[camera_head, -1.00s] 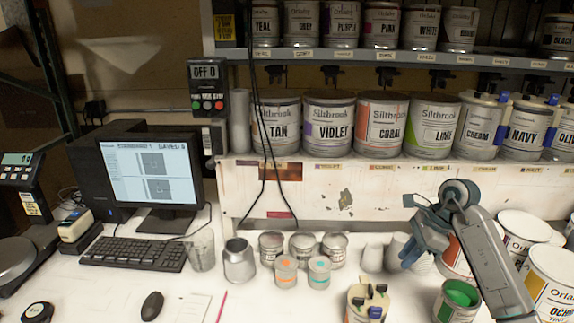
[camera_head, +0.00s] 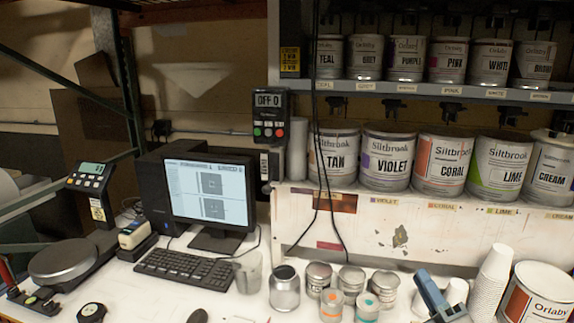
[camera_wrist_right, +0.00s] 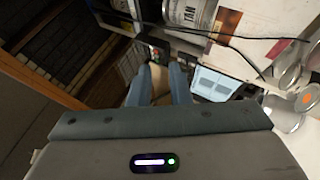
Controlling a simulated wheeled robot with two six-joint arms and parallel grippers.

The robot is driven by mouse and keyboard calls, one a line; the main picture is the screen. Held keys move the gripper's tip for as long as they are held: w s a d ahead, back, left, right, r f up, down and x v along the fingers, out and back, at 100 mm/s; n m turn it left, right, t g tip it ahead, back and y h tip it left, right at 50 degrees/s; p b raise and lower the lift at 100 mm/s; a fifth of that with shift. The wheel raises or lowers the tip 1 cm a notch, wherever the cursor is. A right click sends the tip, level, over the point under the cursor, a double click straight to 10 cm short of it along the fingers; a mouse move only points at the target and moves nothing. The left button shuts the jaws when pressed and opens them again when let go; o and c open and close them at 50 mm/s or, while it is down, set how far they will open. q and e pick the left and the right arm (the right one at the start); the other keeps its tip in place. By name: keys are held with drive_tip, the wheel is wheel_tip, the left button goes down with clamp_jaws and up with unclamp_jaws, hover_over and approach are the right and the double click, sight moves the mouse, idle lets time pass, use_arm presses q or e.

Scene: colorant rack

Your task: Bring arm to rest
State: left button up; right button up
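My right gripper (camera_head: 437,298) shows at the bottom right of the head view, blue-grey, in front of the small cans and cups. Most of its arm is out of the frame. In the right wrist view the two fingers of the gripper (camera_wrist_right: 159,78) stand apart with a gap between them. Nothing is held in that gap. My left gripper is not in the head view.
Small cans (camera_head: 351,278), a metal jar (camera_head: 284,288) and a stack of white cups (camera_head: 491,276) stand on the bench near the gripper. A keyboard (camera_head: 185,268) and monitor (camera_head: 208,192) are left. Large cans (camera_head: 388,160) line the shelf behind.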

drive_tip(key=s+d+f+m+g+h, duration=0.35)
drive_tip(key=s+f+m+h, duration=0.2)
drive_tip(key=f+m, duration=0.3)
drive_tip(key=s+d+f+m+g+h, duration=0.35)
drive_tip(key=f+m+g+h, duration=0.2)
drive_tip(key=f+m, duration=0.35)
drive_tip(key=s+a+f+m+g+y, duration=0.1)
drive_tip(key=s+a+f+m+g, duration=0.3)
drive_tip(key=s, duration=0.6)
drive_tip(key=s+a+f+m+g+y, duration=0.25)
drive_tip(key=s+f+g, duration=0.3)
drive_tip(key=s, duration=0.35)
wheel_tip(320, 180, down, 39)
drive_tip(key=s+d+g+b, duration=0.1)
drive_tip(key=d+g+b, duration=0.1)
drive_tip(key=b, duration=0.6)
drive_tip(key=s+f+b, duration=0.2)
drive_tip(key=s+f, duration=0.7)
drive_tip(key=f, duration=0.3)
drive_tip(key=s+d+f+b, duration=0.1)
drive_tip(key=s+f+b, duration=0.2)
drive_tip(key=s+f, duration=0.6)
wheel_tip(320, 180, down, 4)
drive_tip(key=shift+s+d+r, duration=0.15)
drive_tip(key=shift+s+r, duration=0.05)
drive_tip(key=shift+r, duration=0.05)
